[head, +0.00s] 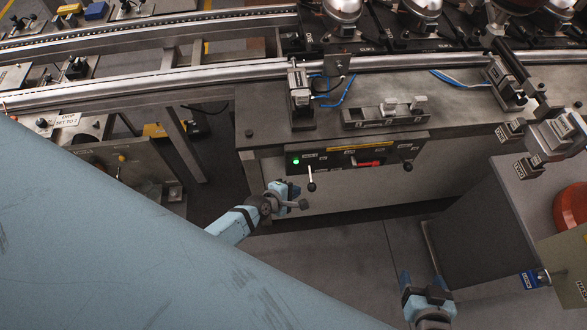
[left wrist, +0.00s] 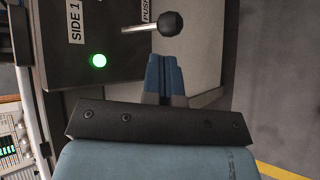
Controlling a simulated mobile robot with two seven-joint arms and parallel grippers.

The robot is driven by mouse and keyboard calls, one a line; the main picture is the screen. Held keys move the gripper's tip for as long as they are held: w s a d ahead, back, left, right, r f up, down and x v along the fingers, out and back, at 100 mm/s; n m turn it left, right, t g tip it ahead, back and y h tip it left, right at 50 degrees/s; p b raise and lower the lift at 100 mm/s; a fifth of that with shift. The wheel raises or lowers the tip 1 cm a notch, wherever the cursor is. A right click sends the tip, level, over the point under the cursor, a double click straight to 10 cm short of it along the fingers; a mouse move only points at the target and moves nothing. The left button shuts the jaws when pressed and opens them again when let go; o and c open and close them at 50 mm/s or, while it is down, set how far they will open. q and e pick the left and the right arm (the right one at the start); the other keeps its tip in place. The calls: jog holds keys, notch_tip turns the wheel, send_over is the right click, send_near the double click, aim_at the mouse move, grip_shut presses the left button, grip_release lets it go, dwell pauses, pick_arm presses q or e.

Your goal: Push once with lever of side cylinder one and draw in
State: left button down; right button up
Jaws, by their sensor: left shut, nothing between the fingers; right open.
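The lever of side cylinder one (head: 311,186) has a thin metal stem and a black ball knob, and stands out from a dark control panel (head: 335,160) under the bench top. In the left wrist view, the lever knob (left wrist: 170,24) is just beyond the fingertips, beside labels reading "SIDE 1" and partly "PUSH". My left gripper (head: 292,190) is shut and empty, just left of and slightly below the lever; in the wrist view, its blue fingers (left wrist: 162,70) show a small gap to the knob. My right gripper (head: 424,283) is open and empty, low at the right.
A green light (head: 296,161) glows on the panel. A grey cabinet (head: 480,235) with a red button (head: 573,208) stands at the right. A conveyor with compressors (head: 420,14) runs behind.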

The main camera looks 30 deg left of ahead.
pick_arm(q)
jog(key=v, duration=1)
jog(key=shift+w+a, duration=0.15)
pick_arm(e)
jog(key=shift+r, duration=0.2)
pick_arm(q)
jog(key=shift+r, duration=0.1)
jog(key=s+d+r+m, duration=0.1)
jog(key=s+r+m, duration=0.2)
jog(key=m, duration=0.8)
jog(key=s+d+r+m+p, duration=0.1)
jog(key=s+d+r+m, duration=0.1)
jog(key=r+m, duration=0.5)
jog(key=s+m, duration=0.1)
jog(key=m, duration=0.3)
jog(key=shift+y, duration=0.3)
pick_arm(e)
jog(key=shift+d+r, duration=0.15)
jog(key=shift+r, duration=0.4)
